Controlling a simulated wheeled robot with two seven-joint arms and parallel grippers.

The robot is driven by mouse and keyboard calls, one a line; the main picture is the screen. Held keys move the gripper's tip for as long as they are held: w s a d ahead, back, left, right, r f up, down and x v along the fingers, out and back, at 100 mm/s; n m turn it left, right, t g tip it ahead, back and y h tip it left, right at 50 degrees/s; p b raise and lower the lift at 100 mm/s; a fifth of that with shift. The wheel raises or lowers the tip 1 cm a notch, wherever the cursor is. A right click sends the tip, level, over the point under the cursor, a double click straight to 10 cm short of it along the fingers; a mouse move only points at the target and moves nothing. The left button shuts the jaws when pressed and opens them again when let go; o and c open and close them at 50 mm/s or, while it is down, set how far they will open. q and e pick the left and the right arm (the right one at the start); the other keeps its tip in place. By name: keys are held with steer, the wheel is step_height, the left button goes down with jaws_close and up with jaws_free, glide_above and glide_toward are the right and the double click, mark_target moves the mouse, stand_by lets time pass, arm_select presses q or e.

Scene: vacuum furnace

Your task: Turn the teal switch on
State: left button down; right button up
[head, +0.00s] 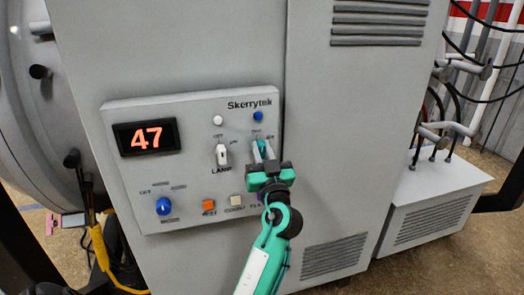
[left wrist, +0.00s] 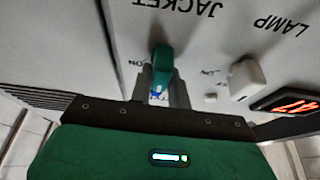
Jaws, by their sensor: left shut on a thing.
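The teal switch (head: 261,148) is on the right side of the control panel (head: 190,180), mostly covered by my gripper in the head view. My left gripper (head: 264,152) reaches up to it from below and is shut on it. In the left wrist view the teal switch (left wrist: 162,66) stands out from the panel below the upside-down JACKET label, with the grey fingers (left wrist: 164,92) at it. Its exact tilt is hard to tell. My right gripper is not in view.
Left of the teal switch is the white LAMP switch (head: 222,155). A blue indicator (head: 258,116) and a white one (head: 218,120) sit above. A red display (head: 147,138) reads 47. A blue knob (head: 163,206), orange button (head: 208,206) and beige button (head: 237,201) line the bottom.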

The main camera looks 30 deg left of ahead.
arm_select(q)
steer(key=m+t+h, duration=0.1)
steer(key=m, duration=0.1)
steer(key=shift+r+m+p, duration=0.1)
steer(key=shift+m+p, duration=0.25)
steer(key=shift+m, duration=0.05)
steer(key=m+t+h+p, duration=0.1)
steer(key=m, duration=0.1)
steer(key=shift+m, duration=0.3)
steer(key=m+h+p, duration=0.2)
steer(key=m+p, duration=0.2)
steer(key=m+t+h+p, duration=0.1)
steer(key=m+h+p, duration=0.1)
steer(key=m+p, duration=0.1)
steer(key=shift+w+d+r+m+p, duration=0.1)
steer(key=shift+r+m+p, duration=0.05)
steer(key=shift+m+p, duration=0.25)
steer(key=shift+f+m+h+p, duration=0.3)
steer(key=shift+m+h+p, duration=0.2)
steer(key=shift+m+p, duration=0.8)
steer(key=c, duration=1.3)
jaws_free()
steer(key=shift+f, duration=0.1)
